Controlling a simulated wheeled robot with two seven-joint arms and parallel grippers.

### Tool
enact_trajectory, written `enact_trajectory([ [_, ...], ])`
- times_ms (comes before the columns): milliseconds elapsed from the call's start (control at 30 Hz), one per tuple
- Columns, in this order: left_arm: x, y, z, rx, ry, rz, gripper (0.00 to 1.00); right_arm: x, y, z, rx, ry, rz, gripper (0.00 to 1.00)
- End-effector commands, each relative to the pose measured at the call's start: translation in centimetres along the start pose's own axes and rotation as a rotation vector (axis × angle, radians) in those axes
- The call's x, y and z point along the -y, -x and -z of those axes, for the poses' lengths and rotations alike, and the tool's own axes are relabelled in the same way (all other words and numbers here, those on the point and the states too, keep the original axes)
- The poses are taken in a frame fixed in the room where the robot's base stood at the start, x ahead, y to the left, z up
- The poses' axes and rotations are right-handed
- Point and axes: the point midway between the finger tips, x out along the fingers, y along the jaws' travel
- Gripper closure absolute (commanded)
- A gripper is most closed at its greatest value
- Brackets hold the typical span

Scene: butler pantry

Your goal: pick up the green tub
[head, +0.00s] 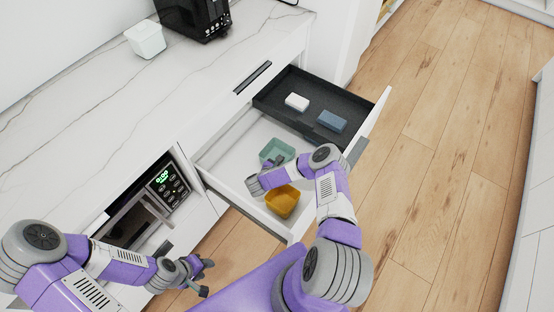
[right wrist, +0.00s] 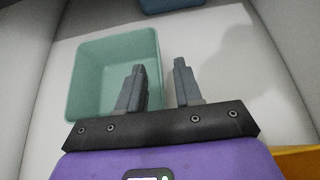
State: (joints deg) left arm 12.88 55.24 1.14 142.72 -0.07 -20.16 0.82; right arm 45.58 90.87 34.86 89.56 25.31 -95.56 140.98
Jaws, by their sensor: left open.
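The green tub (head: 278,150) stands open side up in the pulled-out drawer, and it also shows in the right wrist view (right wrist: 90,85). My right gripper (head: 274,163) is at its near side in the head view, hiding part of it. In the right wrist view my right gripper's fingers (right wrist: 160,78) are apart with nothing gripped. The left finger overlaps the tub's inside, the other lies beyond its right wall; I cannot tell whether they touch it. My left gripper (head: 205,278) is open and empty, low in front of the cabinets.
An orange-yellow tub (head: 281,203) stands in the drawer's near part, close to my right arm.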

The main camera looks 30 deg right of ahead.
Motion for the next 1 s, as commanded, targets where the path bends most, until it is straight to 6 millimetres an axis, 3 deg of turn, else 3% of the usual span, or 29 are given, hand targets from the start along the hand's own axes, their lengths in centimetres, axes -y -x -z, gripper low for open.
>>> enact_trajectory([
  [200,0.6,-1.6,0.1,0.0,0.0,0.0,0.57,0.0,-3.3,-0.1,0.001,-0.002,0.002,0.65],
  [500,0.6,-1.6,0.1,0.0,0.0,0.0,0.57,-0.1,-3.8,-0.3,0.0,0.0,0.0,0.65],
  [767,0.6,-1.6,0.1,0.0,0.0,0.0,0.57,-0.1,-3.8,-0.2,0.0,0.0,0.0,1.0],
  [1000,0.6,-1.6,0.1,0.0,0.0,0.0,0.57,-0.1,-3.8,-0.2,0.0,-0.001,0.0,1.0],
])
